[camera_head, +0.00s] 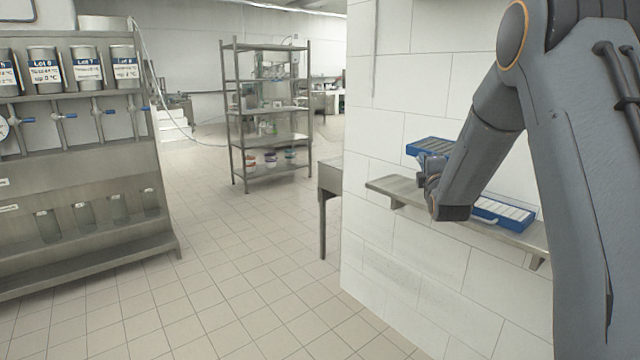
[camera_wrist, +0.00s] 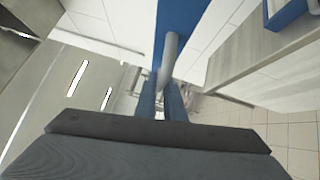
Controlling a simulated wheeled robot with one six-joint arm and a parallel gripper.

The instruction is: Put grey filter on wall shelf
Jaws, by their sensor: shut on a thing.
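My gripper (camera_head: 428,180) is shut on the grey filter (camera_head: 428,147), a blue-framed piece with grey slats. I hold it above the left end of the wall shelf (camera_head: 400,188), apparently clear of it. In the wrist view my fingers (camera_wrist: 163,103) close around its grey handle (camera_wrist: 169,58), below the blue frame (camera_wrist: 180,22). The metal shelf also shows at the right of the wrist view (camera_wrist: 250,62). My arm hides part of the shelf in the head view.
A second blue-framed filter with white slats (camera_head: 503,211) lies on the right part of the shelf, partly behind my arm. The white block wall (camera_head: 440,255) bounds the shelf. A dispenser rack (camera_head: 80,200) stands left, a metal rack (camera_head: 268,112) at the back. The floor between is clear.

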